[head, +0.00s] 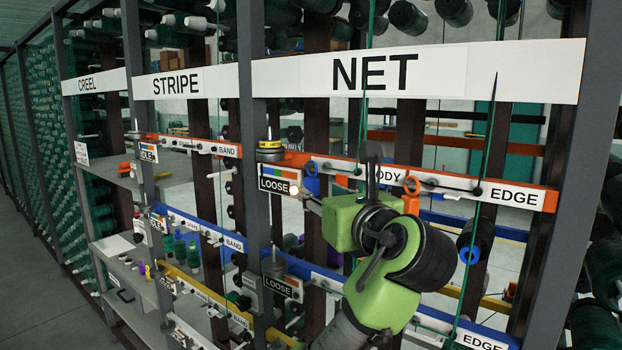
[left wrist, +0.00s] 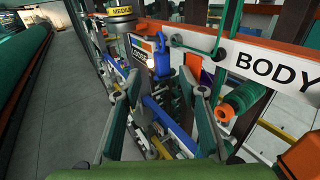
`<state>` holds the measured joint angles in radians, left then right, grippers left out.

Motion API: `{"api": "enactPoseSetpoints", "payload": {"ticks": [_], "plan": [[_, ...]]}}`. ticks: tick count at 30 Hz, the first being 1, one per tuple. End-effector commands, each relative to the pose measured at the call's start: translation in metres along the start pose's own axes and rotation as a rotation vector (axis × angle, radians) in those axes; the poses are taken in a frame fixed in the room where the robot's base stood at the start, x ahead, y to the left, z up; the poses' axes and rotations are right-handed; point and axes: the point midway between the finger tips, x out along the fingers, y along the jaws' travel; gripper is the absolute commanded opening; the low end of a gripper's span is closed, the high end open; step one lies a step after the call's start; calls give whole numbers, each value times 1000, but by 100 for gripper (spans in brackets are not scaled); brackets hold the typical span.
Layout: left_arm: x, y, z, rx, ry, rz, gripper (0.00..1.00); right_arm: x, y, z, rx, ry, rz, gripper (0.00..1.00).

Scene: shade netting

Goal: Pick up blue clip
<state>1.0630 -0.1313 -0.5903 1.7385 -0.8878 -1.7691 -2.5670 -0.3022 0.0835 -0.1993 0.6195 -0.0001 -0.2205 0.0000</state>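The blue clip (head: 312,178) hangs on the upper orange-and-white rail, just right of the LOOSE sign; it has a round ring at its top. In the left wrist view the blue clip (left wrist: 162,60) shows upright beyond my fingertips, near the middle. My left gripper (head: 343,196), on a green arm, is in front of the rail, close to the clip and to its right in the head view. In the left wrist view its two fingers (left wrist: 159,88) are spread apart with nothing held between them. My right gripper is not in view.
An orange clip (head: 411,194) hangs on the same rail to the right. The LOOSE sign (head: 279,181) and a stacked weight (head: 270,150) are left of the blue clip. Grey posts, green cords and a lower blue rail (head: 325,280) crowd the area. The floor at left is clear.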

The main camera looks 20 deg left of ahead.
Motion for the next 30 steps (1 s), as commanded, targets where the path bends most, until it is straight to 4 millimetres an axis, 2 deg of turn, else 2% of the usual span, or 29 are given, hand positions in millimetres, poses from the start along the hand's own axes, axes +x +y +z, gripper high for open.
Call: {"api": "enactPoseSetpoints", "payload": {"ticks": [3,8,15,20,29,30], "plan": [[16,0,2,2,1,1,38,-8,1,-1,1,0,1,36],[24,0,1,0,1,-1,38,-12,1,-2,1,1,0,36],[50,-1,8,2,3,2,38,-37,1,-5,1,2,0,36],[69,-1,6,2,2,1,38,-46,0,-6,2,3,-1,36],[74,-2,3,-2,0,-2,38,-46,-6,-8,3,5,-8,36],[74,-2,3,-1,0,-2,32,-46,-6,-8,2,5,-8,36]]}}
